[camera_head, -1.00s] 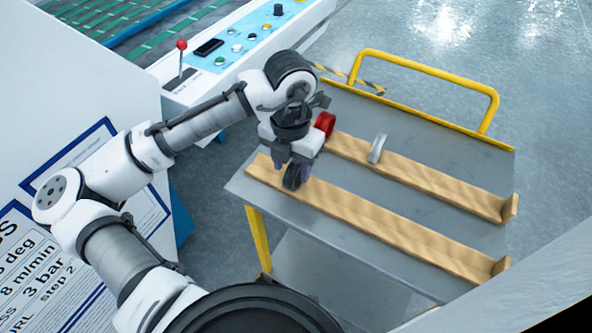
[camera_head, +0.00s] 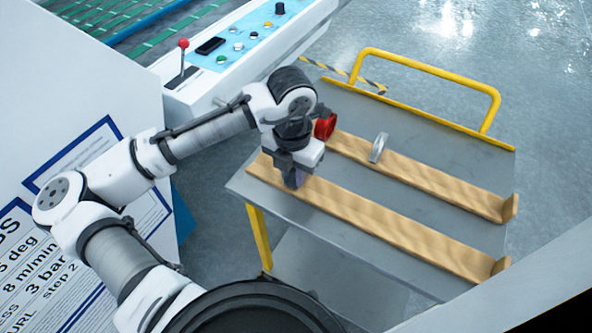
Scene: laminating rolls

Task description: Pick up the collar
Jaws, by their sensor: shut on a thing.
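My gripper (camera_head: 294,181) is low over the left end of the near wooden rail on the cart and is shut on a dark ring-shaped collar (camera_head: 288,180). The collar is mostly hidden by the fingers, and I cannot tell whether it still touches the rail. A red collar (camera_head: 325,126) stands at the left end of the far wooden rail, just behind my gripper and partly hidden by it. A silver-grey collar (camera_head: 379,147) stands upright on the same rail, further right.
The near rail (camera_head: 390,230) and far rail (camera_head: 440,184) lie along the grey cart top (camera_head: 400,208), each with an end stop at right. A yellow handle (camera_head: 430,70) rises at the cart's back. A machine with a control panel (camera_head: 245,42) stands behind at left.

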